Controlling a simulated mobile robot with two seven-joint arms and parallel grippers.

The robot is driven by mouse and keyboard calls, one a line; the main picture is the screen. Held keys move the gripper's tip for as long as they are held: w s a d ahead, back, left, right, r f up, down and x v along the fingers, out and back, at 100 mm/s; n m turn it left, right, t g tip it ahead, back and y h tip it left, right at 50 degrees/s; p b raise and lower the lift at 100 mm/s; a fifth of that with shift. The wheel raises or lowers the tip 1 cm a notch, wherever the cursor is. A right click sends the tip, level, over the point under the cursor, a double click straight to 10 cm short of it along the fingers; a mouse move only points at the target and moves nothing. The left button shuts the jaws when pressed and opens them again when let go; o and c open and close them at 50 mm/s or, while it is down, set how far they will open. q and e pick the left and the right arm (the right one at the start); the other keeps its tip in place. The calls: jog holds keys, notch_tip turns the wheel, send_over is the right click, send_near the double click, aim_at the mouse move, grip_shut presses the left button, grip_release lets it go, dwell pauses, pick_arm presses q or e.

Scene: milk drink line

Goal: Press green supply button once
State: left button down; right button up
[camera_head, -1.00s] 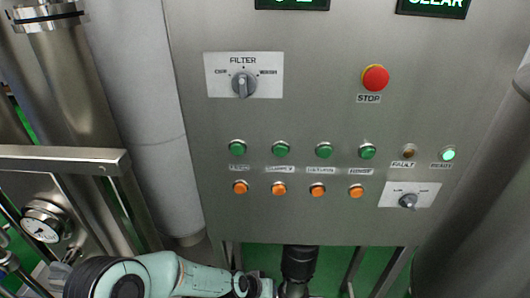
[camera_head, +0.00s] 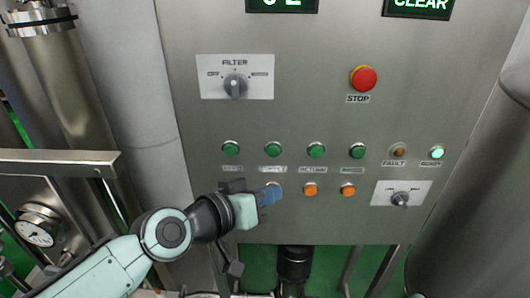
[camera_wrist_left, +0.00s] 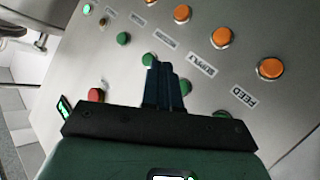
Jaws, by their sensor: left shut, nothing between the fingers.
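The green supply button (camera_head: 273,149) is second from the left in the row of green buttons on the steel panel. Contact with the panel cannot be told. My right gripper is not in view.
Other green buttons (camera_head: 316,150) flank the supply button. Orange buttons (camera_head: 310,189) sit below. A red stop button (camera_head: 363,78), a filter knob (camera_head: 235,86) and a lit ready lamp (camera_head: 437,152) are on the panel. Pipes and a gauge (camera_head: 36,233) stand at left.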

aim_at(273, 151)
pick_arm(q)
jog(key=shift+s+r, duration=0.25)
jog(key=shift+r, duration=0.25)
jog(key=shift+w, duration=0.1)
